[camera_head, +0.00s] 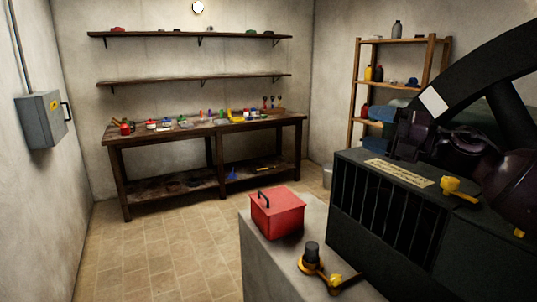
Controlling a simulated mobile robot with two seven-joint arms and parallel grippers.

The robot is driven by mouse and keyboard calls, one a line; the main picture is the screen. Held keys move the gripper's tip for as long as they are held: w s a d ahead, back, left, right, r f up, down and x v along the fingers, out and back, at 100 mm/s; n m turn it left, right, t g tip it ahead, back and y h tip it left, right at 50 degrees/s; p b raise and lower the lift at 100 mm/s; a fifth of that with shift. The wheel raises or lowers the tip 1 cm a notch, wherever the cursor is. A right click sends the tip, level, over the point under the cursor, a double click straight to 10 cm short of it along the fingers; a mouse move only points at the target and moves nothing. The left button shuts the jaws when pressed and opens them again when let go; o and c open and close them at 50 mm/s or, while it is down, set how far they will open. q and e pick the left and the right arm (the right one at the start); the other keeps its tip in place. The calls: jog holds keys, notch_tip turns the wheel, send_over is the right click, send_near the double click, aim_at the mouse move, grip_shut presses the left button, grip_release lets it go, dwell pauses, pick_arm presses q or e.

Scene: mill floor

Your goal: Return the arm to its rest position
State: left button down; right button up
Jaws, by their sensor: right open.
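My right arm comes in from the right edge, dark and glossy, in front of the large black wheel. My right gripper (407,132) appears at the arm's far end, above the dark machine housing. It is open, and I see nothing held in it. Its fingers are dark against the dark machine, so their outline is hard to make out. My left gripper is not in view.
A dark slatted machine (385,210) with a black flywheel (480,62) fills the right. A red box (277,215) and a dark-and-brass fitting (312,258) stand on a grey plinth (262,262). A cluttered workbench (215,128) stands behind. The tiled floor at left is clear.

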jog(key=s+d+f+m+t+h, duration=0.1)
jog(key=s+f+m+t+h, duration=0.2)
jog(key=f+m, duration=0.65)
jog(key=s+d+f+m+t+h, duration=0.15)
jog(key=f+m+h, duration=0.45)
jog(key=f, duration=0.6)
jog(key=s+d+f+m+t+h, duration=0.1)
jog(key=s+f+m+t+h, duration=0.2)
jog(key=f+m, duration=0.7)
jog(key=s+d+f+m+g+h, duration=0.1)
jog(key=s+f+m+g+h, duration=0.3)
jog(key=s+f, duration=1.8)
jog(key=s+m+g, duration=0.1)
jog(key=s+m, duration=0.2)
jog(key=shift+s+d+f+m+h, duration=0.15)
jog(key=shift+d+m+h, duration=0.15)
jog(key=shift+d+m, duration=0.05)
jog(key=shift+g, duration=0.25)
